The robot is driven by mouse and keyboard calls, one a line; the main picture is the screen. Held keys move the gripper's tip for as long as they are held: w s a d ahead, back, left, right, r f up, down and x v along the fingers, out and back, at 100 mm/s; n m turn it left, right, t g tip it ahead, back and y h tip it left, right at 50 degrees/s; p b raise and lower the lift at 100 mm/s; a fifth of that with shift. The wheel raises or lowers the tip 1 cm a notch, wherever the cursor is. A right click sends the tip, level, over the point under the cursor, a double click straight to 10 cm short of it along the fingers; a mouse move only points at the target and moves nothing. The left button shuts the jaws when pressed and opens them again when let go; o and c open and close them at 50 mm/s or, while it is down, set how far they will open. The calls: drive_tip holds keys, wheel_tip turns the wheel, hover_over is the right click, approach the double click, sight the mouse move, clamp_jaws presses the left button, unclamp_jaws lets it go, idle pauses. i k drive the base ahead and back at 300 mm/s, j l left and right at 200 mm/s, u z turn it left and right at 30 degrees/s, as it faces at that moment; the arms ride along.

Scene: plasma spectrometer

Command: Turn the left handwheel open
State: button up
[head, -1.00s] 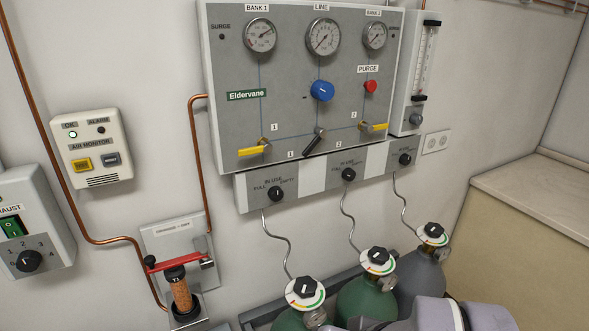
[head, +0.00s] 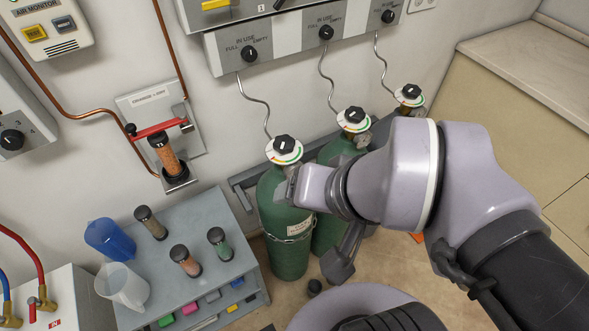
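The left handwheel (head: 284,143) is a black knob on a white dial ring with coloured marks. It sits on top of the left green cylinder (head: 283,225). Two more handwheels stand to its right, the middle one (head: 354,115) and the right one (head: 411,91). My arm reaches in from the lower right, and its wrist end (head: 312,187) is just below and right of the left handwheel, in front of the cylinder. My gripper's fingers cannot be made out clearly. Nothing is seen touching the left handwheel.
A panel with black knobs (head: 250,54) is on the wall above, joined to the cylinders by thin curled tubes. A grey shelf unit (head: 190,232) at left holds a blue jug (head: 110,238), a clear jug (head: 122,286) and several small vials. A counter (head: 520,70) stands at right.

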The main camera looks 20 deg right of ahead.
sight(285, 145)
drive_tip(key=i+j+z, duration=0.1)
drive_tip(key=j+z, duration=0.95)
drive_tip(key=z, duration=0.2)
